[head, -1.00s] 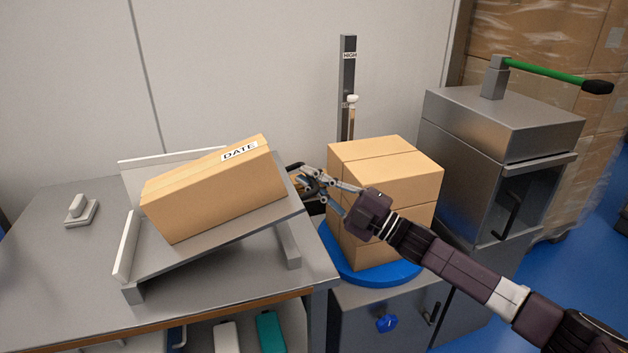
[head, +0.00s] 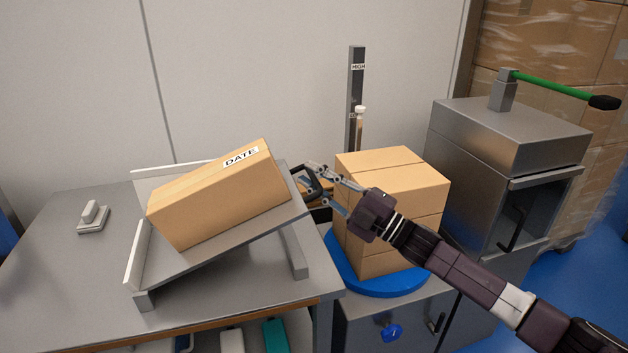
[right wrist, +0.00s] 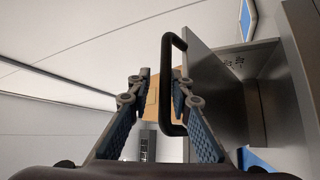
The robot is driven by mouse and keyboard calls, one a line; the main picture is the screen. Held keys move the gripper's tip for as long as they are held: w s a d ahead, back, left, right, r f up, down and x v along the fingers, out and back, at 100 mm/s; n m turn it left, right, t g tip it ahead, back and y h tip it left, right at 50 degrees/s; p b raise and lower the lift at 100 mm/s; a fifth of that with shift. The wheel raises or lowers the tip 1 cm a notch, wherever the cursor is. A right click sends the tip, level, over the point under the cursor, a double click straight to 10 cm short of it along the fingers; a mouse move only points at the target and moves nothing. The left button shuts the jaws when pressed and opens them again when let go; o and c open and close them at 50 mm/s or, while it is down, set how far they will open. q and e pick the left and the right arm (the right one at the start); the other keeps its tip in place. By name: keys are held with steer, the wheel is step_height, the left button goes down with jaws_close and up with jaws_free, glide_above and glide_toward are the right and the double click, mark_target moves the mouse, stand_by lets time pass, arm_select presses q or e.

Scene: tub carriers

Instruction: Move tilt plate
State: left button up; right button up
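The tilt plate (head: 235,236) is a grey sloping plate with white fences, its right end raised above the bench. A brown carton (head: 215,208) labelled DATE lies on it. A black handle (head: 318,186) stands at the plate's right end; it also shows in the right wrist view (right wrist: 173,129), upright near the right-hand finger. My right gripper (head: 322,187) is at this handle, its fingers apart with a gap between them (right wrist: 162,95). Whether the fingers touch the handle is unclear. My left gripper is out of view.
Stacked cartons (head: 390,205) stand on a blue round turntable (head: 385,284) just right of the plate. Behind is a post (head: 356,90) marked HIGH. A steel cabinet (head: 510,135) with a green lever (head: 550,84) is on the right.

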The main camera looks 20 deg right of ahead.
steer(key=shift+f, duration=0.15)
steer(key=shift+s+f, duration=0.1)
steer(key=shift+s+d+f, duration=0.15)
steer(key=shift+d, duration=0.1)
steer(key=v, duration=1.1)
steer(key=shift+s, duration=0.2)
